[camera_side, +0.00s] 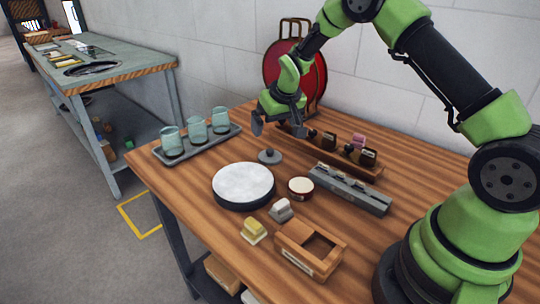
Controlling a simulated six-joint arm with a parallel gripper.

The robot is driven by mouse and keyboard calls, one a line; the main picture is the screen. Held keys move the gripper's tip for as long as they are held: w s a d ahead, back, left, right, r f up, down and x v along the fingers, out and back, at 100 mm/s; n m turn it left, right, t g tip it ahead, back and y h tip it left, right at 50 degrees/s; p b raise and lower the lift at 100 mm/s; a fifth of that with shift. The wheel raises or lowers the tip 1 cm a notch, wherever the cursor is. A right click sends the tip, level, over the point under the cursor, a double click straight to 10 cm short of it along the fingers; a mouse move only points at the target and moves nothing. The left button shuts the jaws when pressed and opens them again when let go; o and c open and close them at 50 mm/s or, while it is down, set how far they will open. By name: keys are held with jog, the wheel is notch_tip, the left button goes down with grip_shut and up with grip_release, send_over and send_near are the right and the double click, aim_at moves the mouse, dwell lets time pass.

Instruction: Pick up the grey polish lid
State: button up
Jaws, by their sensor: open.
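The grey polish lid (269,157) is a small round disc with a dark knob on top. It lies flat on the wooden table, behind a round tin with a pale top (300,187). My gripper (277,130) hangs above and slightly behind the lid in the picture. Its jaws are open, with one finger to the left and one to the right, and nothing shows between them. A clear gap shows between the fingers and the lid.
A white-topped round drum (243,184) stands just front-left of the lid. A tray (190,151) of glasses is left. A wooden rack (345,164) with dark items is right; a grey block (350,189) and wooden box (309,248) are nearer. A red round object (284,68) stands behind.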

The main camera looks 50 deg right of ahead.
aim_at(270, 150)
jog(key=x, duration=1)
jog(key=shift+s+d+f, duration=0.1)
jog(key=shift+s+f, duration=0.15)
jog(key=shift+f, duration=0.2)
jog(key=c, duration=0.9)
jog(key=shift+c, duration=0.2)
